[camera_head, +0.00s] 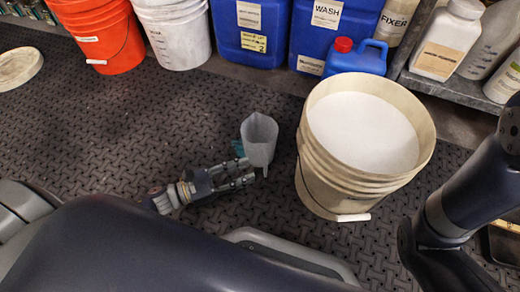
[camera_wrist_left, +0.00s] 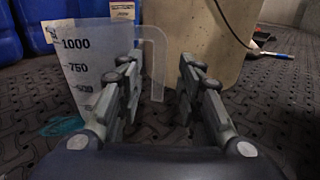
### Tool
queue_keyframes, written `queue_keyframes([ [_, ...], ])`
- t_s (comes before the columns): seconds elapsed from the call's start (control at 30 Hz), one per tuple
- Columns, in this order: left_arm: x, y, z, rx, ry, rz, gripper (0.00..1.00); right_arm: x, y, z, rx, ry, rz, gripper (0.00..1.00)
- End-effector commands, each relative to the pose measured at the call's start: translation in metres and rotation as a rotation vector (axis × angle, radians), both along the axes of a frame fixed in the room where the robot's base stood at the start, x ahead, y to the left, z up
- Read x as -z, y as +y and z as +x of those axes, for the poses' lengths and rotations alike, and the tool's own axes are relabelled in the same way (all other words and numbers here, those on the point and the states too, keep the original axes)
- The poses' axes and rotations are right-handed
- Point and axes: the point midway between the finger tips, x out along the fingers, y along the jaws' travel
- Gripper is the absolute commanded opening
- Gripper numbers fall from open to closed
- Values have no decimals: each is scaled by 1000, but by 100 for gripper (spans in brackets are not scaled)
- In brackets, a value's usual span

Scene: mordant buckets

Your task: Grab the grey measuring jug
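The grey measuring jug (camera_head: 260,138) stands on the dark textured floor mat, left of the big cream bucket. In the left wrist view the jug (camera_wrist_left: 85,65) fills the left side, with scale marks such as 1000 and 750. Its handle (camera_wrist_left: 157,58) shows in the gap between my fingers. My left gripper (camera_head: 246,174) is low over the mat at the jug's near side. In the wrist view the left gripper (camera_wrist_left: 160,80) is open, its fingers apart with the handle between them. My right arm shows at the right, but its gripper is out of view.
The cream bucket (camera_head: 322,187) of white material stands close right of the jug. A blue-green item (camera_head: 239,148) lies beside the jug. Blue containers (camera_head: 337,38), a white bucket (camera_head: 180,38) and an orange bucket (camera_head: 105,37) line the back. The mat at left is mostly clear.

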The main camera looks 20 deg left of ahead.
Motion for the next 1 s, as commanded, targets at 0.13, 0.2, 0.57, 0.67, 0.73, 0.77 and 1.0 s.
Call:
queue_keyframes([
  [0.13,1,-10,9,0,-1,-1,34,8,0,0,0,0,0,37],
  [0.2,1,-14,13,0,-1,-1,34,10,0,0,0,0,0,37],
  [0.57,2,-52,47,1,-1,-2,34,37,0,0,0,0,0,37],
  [0.67,1,-56,50,-1,2,-3,34,38,0,0,0,0,-1,37],
  [0.73,0,-56,50,-1,2,-2,34,38,0,0,0,0,-1,37],
  [0.77,0,-56,50,-1,2,-2,34,38,0,0,0,0,-1,37],
  [1.0,0,-56,50,-1,3,-3,4,37,0,0,0,0,-1,37],
])
